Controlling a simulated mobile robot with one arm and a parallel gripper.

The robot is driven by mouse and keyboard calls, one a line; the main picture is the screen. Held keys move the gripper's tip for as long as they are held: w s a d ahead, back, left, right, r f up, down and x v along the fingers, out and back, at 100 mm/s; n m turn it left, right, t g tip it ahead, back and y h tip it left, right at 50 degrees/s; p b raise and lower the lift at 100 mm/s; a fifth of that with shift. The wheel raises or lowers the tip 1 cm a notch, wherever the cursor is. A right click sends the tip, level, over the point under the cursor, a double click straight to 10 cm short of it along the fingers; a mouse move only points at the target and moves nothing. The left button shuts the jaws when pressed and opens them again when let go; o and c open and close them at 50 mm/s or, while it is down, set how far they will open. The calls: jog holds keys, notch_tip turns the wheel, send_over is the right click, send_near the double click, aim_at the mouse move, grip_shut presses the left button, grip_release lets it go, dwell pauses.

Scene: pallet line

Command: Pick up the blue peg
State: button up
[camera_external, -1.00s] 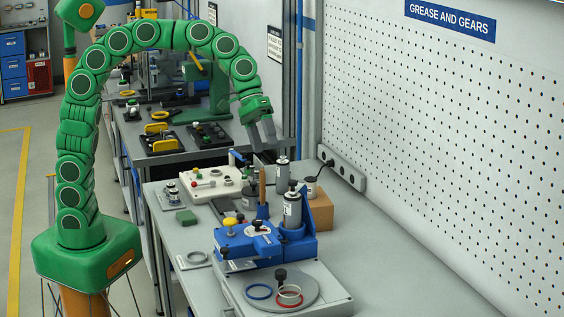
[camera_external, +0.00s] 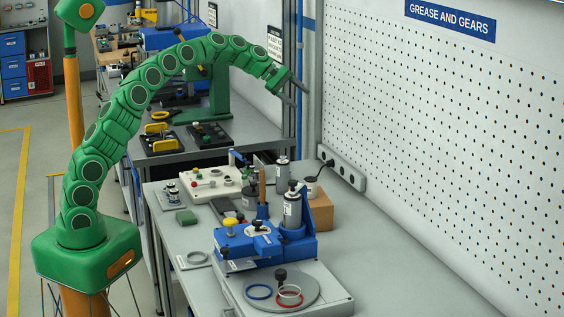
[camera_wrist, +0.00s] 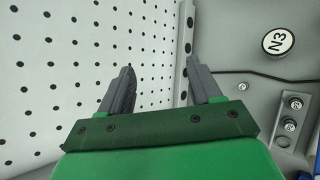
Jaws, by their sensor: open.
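I cannot make out a blue peg for certain in either view.
A blue fixture (camera_external: 240,245) with a grey cylinder stands on the near bench (camera_external: 375,255), beside a cardboard box (camera_external: 320,210). Blue and red rings lie at the front. A perforated wall (camera_wrist: 60,70) fills the wrist view's left; a round N3 label (camera_wrist: 278,41) is at right.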

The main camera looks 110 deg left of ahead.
jog(key=s+a+f+n+y, duration=0.2)
jog(key=s+a+n, duration=0.1)
jog(key=s+a, duration=0.55)
jog(key=s+a+f+n+y, duration=0.1)
jog(key=s+a+f+n, duration=0.2)
jog(key=s+a, duration=0.55)
jog(key=d+f+t+h, duration=0.1)
jog(key=d+f, duration=0.1)
jog(key=f, duration=0.5)
jog(key=w+d+f+n+t+h, duration=0.1)
jog(key=d+f+h, duration=0.1)
jog(key=f, duration=0.5)
jog(key=w+d+f+n+t+h, duration=0.1)
jog(key=d+f, duration=0.2)
jog(key=f, duration=0.4)
jog(key=shift+w+d+f, duration=0.15)
jog(key=shift+f, duration=0.1)
jog(key=shift+w+d+f+n+h, duration=0.2)
jog(key=shift+f+n+h, duration=0.1)
jog(key=shift+f, duration=0.1)
jog(key=shift+x, duration=3.75)
jog(key=shift+r, duration=0.15)
jog(key=c, duration=1.1)
jog(key=shift+o, duration=0.2)
jog(key=shift+r, duration=0.1)
